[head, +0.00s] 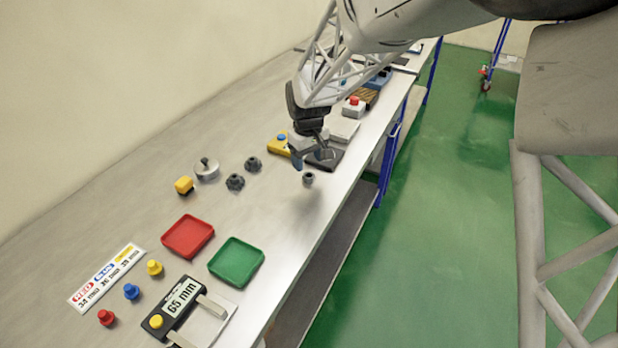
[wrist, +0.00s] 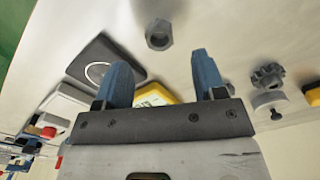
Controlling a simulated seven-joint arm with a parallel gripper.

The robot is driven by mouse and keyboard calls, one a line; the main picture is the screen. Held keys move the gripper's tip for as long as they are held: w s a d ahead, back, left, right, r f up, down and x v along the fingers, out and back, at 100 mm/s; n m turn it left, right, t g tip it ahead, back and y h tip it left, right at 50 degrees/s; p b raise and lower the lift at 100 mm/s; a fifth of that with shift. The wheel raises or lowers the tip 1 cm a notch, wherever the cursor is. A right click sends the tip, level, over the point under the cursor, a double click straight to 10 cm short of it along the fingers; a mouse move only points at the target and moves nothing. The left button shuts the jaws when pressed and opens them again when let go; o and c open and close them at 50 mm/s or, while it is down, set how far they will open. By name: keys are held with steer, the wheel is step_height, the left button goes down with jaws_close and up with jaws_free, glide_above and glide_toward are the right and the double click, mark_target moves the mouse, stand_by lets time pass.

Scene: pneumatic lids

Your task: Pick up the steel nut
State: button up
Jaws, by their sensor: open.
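The steel nut (head: 308,179) is a small grey ring-shaped piece lying on the bench near its front edge. In the wrist view the nut (wrist: 158,34) shows its dark hole, just beyond the fingertips and between their lines. My gripper (head: 304,161) hangs above and a little behind the nut. In the wrist view my gripper (wrist: 161,68) has its two blue fingers spread wide with nothing held between them. The nut is apart from both fingers.
A dark pad with a ring (head: 325,158) and a yellow box (head: 279,145) lie close to my gripper. Dark knobs (head: 235,182) stand to the left. Red (head: 188,236) and green (head: 236,261) trays lie nearer the camera. Bare bench surrounds the nut.

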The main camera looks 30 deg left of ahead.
mark_target(309, 175)
steer(key=shift+f, duration=0.15)
steer(key=shift+f, duration=2.5)
steer(key=shift+c, duration=0.5)
steer(key=c, duration=0.9)
